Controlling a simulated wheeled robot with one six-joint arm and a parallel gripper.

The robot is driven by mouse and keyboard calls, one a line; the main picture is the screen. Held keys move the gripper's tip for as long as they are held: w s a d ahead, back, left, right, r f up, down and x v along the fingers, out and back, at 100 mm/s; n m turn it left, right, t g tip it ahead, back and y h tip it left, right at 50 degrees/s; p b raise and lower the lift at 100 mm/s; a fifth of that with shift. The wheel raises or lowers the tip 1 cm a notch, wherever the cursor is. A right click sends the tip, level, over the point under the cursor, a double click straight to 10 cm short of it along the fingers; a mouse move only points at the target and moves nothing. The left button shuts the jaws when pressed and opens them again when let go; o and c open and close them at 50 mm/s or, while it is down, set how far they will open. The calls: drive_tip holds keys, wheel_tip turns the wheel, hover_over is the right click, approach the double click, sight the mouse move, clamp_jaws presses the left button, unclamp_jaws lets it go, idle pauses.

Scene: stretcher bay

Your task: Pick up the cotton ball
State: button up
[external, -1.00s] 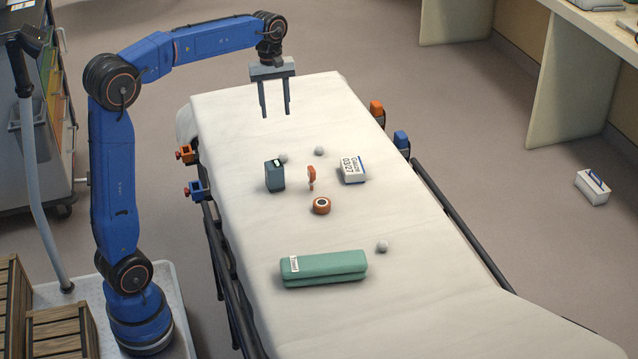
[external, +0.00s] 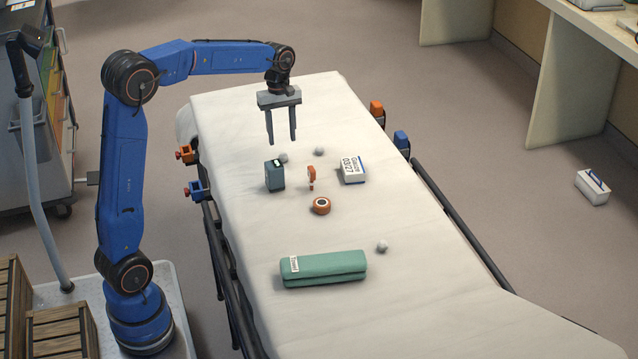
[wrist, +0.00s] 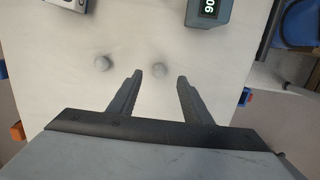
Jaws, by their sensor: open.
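Three small whitish-grey cotton balls lie on the white stretcher sheet. One cotton ball (external: 283,158) is beside the dark blue-grey box, just below my gripper's fingers in the external view. A second cotton ball (external: 319,152) lies a little to its right. A third cotton ball (external: 382,247) is by the green roll. My gripper (external: 282,143) is open and empty, pointing down above the sheet. In the wrist view, one ball (wrist: 160,68) lies ahead of the gap between the fingers (wrist: 156,82), and another ball (wrist: 101,63) lies left of the fingers.
The dark box (external: 275,175), an orange clip-like item (external: 311,178), an orange-brown roll (external: 321,205) and a white labelled box (external: 353,169) stand nearby. A green roll (external: 323,269) lies further toward the front. The stretcher (external: 440,275) has side rails; its far end is clear.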

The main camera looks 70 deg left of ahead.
sight(283, 154)
drive_tip(key=shift+w+f, duration=0.1)
drive_tip(key=shift+f, duration=3.15)
clamp_jaws()
